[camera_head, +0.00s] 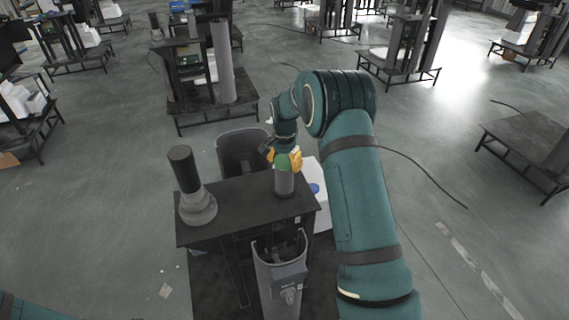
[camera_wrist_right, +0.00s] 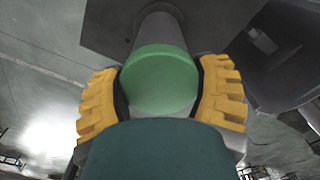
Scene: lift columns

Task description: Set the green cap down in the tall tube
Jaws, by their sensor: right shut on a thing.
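My right gripper (camera_head: 286,160) has yellow fingers and is shut on the green cap (camera_head: 282,164). In the right wrist view, the round green cap (camera_wrist_right: 160,80) sits between the two yellow fingers (camera_wrist_right: 162,95). A grey upright tube (camera_head: 284,184) stands on the dark table right below the cap in the head view. The tube (camera_wrist_right: 158,32) also shows beyond the cap in the wrist view, nearly in line with it. The tube's mouth is hidden by the cap and gripper, so I cannot tell whether they touch. My left gripper is out of view.
A dark cylinder on a flared grey base (camera_head: 198,207) stands on the table (camera_head: 240,205) at the left. Grey open holders stand behind (camera_head: 231,147) and in front (camera_head: 278,275). A white box (camera_head: 322,215) is at the right. The table between the cylinders is clear.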

